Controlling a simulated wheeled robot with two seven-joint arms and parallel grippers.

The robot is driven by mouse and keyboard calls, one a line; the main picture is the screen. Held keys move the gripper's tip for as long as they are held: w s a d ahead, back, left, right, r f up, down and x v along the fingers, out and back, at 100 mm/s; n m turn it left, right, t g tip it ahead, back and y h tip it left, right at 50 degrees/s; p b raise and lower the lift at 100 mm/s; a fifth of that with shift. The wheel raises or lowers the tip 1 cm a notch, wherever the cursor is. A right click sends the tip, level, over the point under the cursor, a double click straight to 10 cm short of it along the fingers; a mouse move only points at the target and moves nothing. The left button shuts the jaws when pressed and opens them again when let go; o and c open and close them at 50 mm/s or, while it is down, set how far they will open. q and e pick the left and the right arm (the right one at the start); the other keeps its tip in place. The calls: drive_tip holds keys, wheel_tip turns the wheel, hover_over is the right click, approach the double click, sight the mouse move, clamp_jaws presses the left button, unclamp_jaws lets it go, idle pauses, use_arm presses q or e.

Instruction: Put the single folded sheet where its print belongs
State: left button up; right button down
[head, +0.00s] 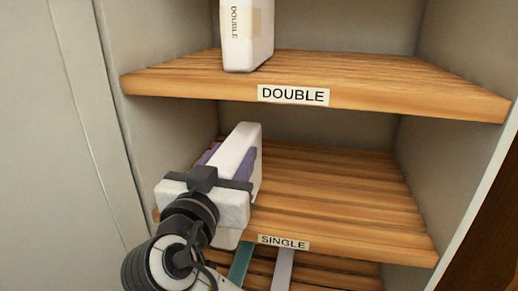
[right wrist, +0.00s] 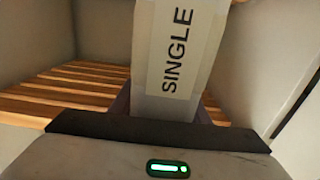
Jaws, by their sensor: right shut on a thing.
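The folded sheet (head: 246,135) is a white upright block at the left of the middle shelf (head: 330,200), whose front label (head: 284,242) reads SINGLE. The right wrist view shows the sheet's own tag, also reading SINGLE (right wrist: 178,55). My right gripper (head: 231,160) is shut on the sheet, with purple fingers on either side of it. The gripper hides the sheet's lower part, so I cannot tell whether it touches the boards. My left gripper is not in view.
The upper shelf (head: 400,98), labelled DOUBLE, holds a white block (head: 245,35) marked DOUBLE. The middle and right of the SINGLE shelf are clear. Teal (head: 240,265) and lilac (head: 283,268) strips show below it. The cupboard's left wall is close to my gripper.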

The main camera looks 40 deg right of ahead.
drive_tip(key=x, duration=1.2)
drive_tip(key=shift+w+d+r+p, duration=0.1)
drive_tip(key=shift+w+d+p, duration=0.15)
drive_tip(key=shift+p, duration=0.15)
drive_tip(key=shift+w+d, duration=0.1)
wheel_tip(320, 180, down, 4)
drive_tip(key=shift+r, duration=0.25)
drive_tip(key=shift+f, duration=0.25)
drive_tip(key=c, duration=1)
unclamp_jaws()
drive_tip(key=shift+r, duration=0.1)
